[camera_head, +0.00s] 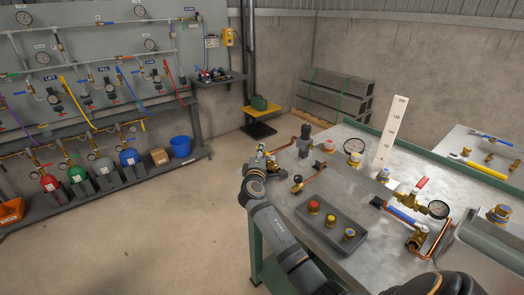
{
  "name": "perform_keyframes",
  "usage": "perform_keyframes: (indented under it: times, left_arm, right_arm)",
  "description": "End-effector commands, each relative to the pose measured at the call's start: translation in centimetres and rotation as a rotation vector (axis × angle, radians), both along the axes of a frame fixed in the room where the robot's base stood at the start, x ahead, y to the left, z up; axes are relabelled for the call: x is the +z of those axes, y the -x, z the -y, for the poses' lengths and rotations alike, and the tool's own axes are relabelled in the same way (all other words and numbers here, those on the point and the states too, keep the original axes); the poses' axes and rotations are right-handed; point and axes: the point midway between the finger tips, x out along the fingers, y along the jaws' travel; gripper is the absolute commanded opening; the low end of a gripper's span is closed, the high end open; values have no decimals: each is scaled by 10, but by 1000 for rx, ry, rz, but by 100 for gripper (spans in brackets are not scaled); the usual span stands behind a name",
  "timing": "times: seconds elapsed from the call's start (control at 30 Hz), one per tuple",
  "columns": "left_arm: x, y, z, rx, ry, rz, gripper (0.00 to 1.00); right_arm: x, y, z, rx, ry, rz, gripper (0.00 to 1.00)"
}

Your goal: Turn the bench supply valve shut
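My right arm reaches from the bottom right to the bench's far left corner. My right gripper (262,161) is small and dark there, close to brass fittings at the end of a copper pipe (285,146). Whether it touches them, and whether its fingers are open, I cannot tell. No label shows which valve is the bench supply valve. On the bench, a valve with a red lever (421,184) stands beside a gauge, and a blue lever (401,214) lies level near a brass body (416,240). My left gripper is out of view.
The metal bench (315,178) holds a grey tray (328,246) with several capped brass fittings, gauges (438,209) and a tall white scale (390,135). A second table (462,140) stands at right. A piped wall panel (95,50) is at left. The floor (170,225) between is clear.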

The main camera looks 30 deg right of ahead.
Motion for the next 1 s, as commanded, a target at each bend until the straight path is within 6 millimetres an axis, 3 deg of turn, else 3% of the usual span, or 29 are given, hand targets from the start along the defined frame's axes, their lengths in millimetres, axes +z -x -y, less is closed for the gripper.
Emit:
perform_keyframes:
  times: [0.13,0.4,0.63,1.0]
  left_arm:
    - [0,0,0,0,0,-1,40]
    - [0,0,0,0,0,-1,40]
    - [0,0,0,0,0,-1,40]
    - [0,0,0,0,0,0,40]
  right_arm:
    - [0,-10,9,0,0,-1,30]
    - [0,-12,11,0,-1,0,30]
    - [0,-12,10,0,-1,-1,2]
    - [-1,-12,10,0,-1,-1,0]
